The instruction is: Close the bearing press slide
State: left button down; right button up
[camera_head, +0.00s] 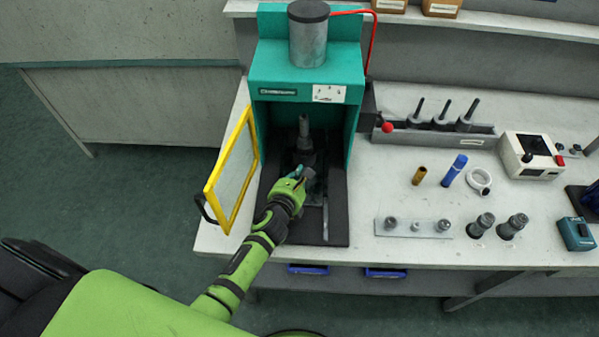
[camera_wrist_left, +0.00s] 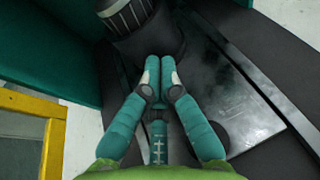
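The bearing press (camera_head: 305,65) is a teal frame with a grey cylinder on top. Its yellow-framed guard door (camera_head: 212,190) stands open on the left; part of the frame also shows in the wrist view (camera_wrist_left: 52,150). Inside, a dark fixture (camera_head: 304,141) with an upright grey post sits on the black base (camera_head: 336,215), apparently on the slide. In the wrist view, the dark round fixture (camera_wrist_left: 165,40) is just beyond my left fingertips. My left gripper (camera_head: 303,173) is in the press opening, its teal fingers (camera_wrist_left: 160,72) together with nothing seen between them. Contact with the fixture is unclear. My right gripper is not in view.
A red-knobbed part (camera_head: 387,127) is beside the press on the right. A grey rack with tools (camera_head: 440,133), a blue cylinder (camera_head: 454,170), a brass cylinder (camera_head: 419,176) and a white ring (camera_head: 479,181) are on the bench. A metal plate (camera_wrist_left: 235,110) lies right of my fingers.

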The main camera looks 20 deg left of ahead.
pick_arm(q)
jog(key=shift+w, duration=0.25)
jog(key=w, duration=0.2)
jog(key=w+a+b, duration=0.1)
jog(key=w, duration=0.1)
jog(key=w+a, duration=0.1)
jog(key=w, duration=0.1)
jog(key=shift+w+f+b, duration=0.1)
jog(key=shift+w+b, duration=0.15)
jog(key=shift+b, duration=0.05)
jog(key=shift+r, duration=0.25)
